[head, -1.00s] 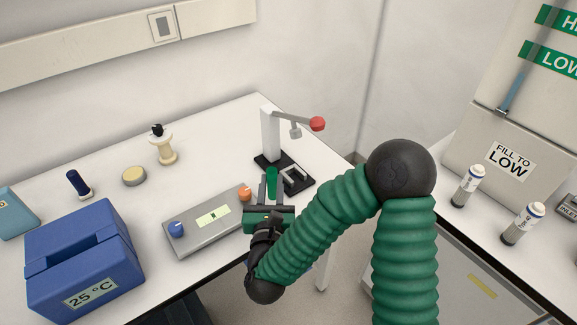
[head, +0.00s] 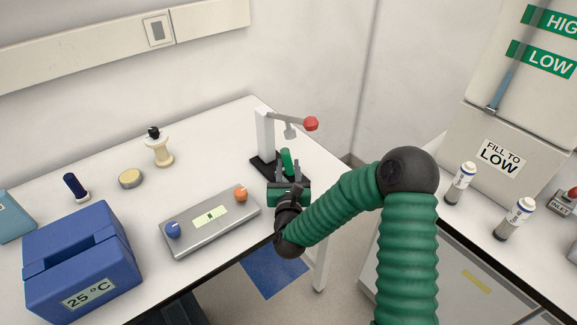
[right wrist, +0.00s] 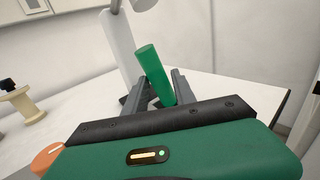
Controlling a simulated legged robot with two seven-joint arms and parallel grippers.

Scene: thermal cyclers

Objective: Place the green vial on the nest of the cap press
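The green vial (head: 287,162) stands tilted to the left at the cap press (head: 265,135), over the black base in front of the white post. It also shows tilted in the right wrist view (right wrist: 154,72). My right gripper (head: 289,172) is at the press, with one finger on each side of the vial's lower part. The fingers stand apart, and the vial leans across the gap toward the left finger. The vial's lower end and the nest are hidden by the fingers, so I cannot tell how the vial is seated. My left gripper is not in view.
The press lever with its red knob (head: 311,123) is raised above the vial. A grey device with a blue and an orange knob (head: 210,222) lies left of my arm. A blue 25 °C box (head: 80,260) stands at the left. The bench's right edge is close to the press.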

